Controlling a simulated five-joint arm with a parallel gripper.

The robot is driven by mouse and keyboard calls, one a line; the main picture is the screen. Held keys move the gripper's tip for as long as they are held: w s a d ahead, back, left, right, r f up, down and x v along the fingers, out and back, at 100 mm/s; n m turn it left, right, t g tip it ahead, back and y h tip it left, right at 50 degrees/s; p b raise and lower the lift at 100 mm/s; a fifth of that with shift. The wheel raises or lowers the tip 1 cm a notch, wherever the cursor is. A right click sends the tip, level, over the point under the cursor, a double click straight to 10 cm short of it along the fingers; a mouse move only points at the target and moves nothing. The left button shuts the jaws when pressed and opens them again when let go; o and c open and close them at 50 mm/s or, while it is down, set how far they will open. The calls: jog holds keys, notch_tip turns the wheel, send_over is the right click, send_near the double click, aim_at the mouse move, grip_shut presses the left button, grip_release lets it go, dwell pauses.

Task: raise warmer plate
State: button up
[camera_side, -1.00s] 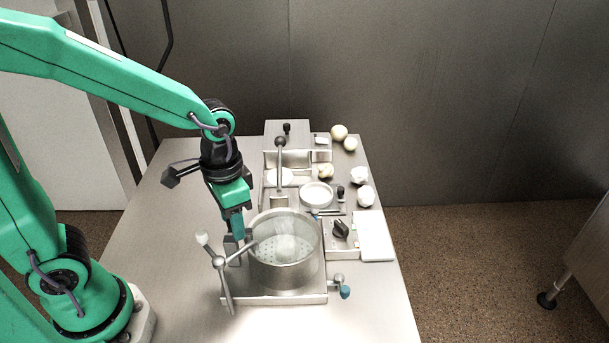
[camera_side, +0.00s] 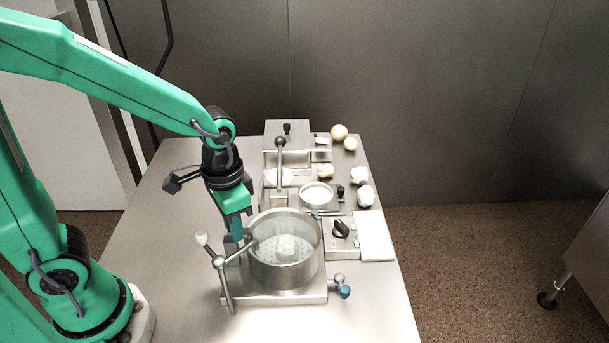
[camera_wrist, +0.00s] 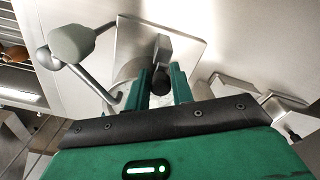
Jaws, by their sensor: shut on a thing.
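A round metal pot with see-through upper walls (camera_side: 284,279) stands on a square metal base (camera_side: 300,299). A perforated plate (camera_side: 267,251) shows inside it, with a pale rounded lump (camera_side: 287,246) on top. I cannot tell which part is named the warmer plate. My gripper (camera_side: 236,255) points down at the pot's left side, behind a spoked handle (camera_side: 218,263). In the wrist view my gripper (camera_wrist: 161,82) is shut on a dark knob (camera_wrist: 160,82) on a grey metal piece. The handle's pale grip (camera_wrist: 72,43) is to its left. The fingertips are partly hidden in the side view.
A ball-topped lever (camera_side: 280,144) stands behind the pot. Several pale round items, including one at the back (camera_side: 338,132), line the table's right side. The left tabletop (camera_side: 180,245) is clear.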

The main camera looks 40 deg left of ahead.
jog(key=shift+w+r, duration=0.2)
jog(key=shift+r, duration=2.55)
jog(key=o, duration=0.7)
jog(key=shift+s, duration=0.1)
notch_tip(320, 180, up, 7)
dwell(0.6)
jog(key=shift+s, duration=0.1)
jog(key=s+a+n+t, duration=0.3)
jog(key=s+a+t, duration=0.1)
jog(key=a+t, duration=0.1)
jog(key=shift+s+a+r+t, duration=0.15)
jog(key=shift+s+a+t, duration=0.15)
jog(key=shift+a, duration=0.5)
